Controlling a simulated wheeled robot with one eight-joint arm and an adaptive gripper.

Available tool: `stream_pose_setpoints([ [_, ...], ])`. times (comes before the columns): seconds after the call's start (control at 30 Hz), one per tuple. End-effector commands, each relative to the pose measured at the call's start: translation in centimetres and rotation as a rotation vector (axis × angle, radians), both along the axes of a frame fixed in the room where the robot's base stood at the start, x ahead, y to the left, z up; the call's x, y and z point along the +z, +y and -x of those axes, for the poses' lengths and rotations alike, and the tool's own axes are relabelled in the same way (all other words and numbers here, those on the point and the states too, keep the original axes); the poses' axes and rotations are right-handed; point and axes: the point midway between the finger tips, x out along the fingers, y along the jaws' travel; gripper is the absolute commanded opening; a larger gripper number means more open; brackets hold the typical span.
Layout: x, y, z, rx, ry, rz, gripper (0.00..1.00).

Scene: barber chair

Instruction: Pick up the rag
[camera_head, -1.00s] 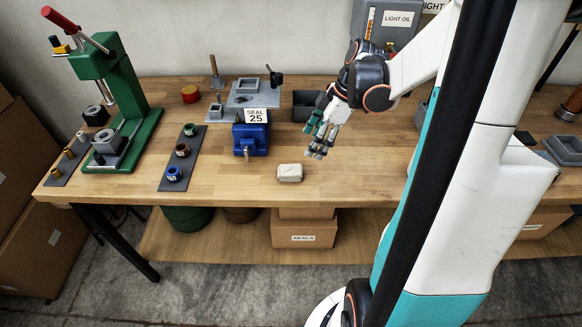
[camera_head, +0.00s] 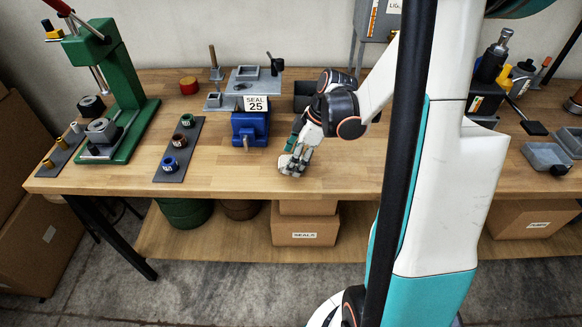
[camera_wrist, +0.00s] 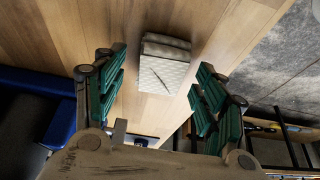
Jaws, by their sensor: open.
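The rag (camera_wrist: 163,72) is a small pale folded block with a quilted face and a dark mark. In the wrist view it lies on the wooden tabletop, framed between the green-padded fingers of my gripper (camera_wrist: 160,84). The fingers are spread, with a gap visible on both sides of the rag.
A blue vise (camera_head: 250,128) with a "SEAL 25" sign stands left of my gripper. A dark mat (camera_head: 178,152) with coloured rings and a green press (camera_head: 128,125) are farther left. The table's front edge is close. Bare wood lies right of my gripper.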

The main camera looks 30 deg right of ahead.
Motion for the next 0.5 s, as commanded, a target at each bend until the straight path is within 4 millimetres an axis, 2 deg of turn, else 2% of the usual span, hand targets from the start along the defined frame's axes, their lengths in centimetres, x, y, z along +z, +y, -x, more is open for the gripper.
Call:
stream_pose_setpoints([
  [0.07,-0.61,0.20,-0.14,0.000,0.000,0.000,0.65],
  [0.27,-0.50,0.21,-0.12,-0.001,0.000,0.000,0.65],
  [0.43,-0.49,0.19,-0.12,-0.001,0.000,0.000,0.26],
  [0.5,-0.49,0.19,-0.12,-0.001,0.000,0.000,0.25],
])
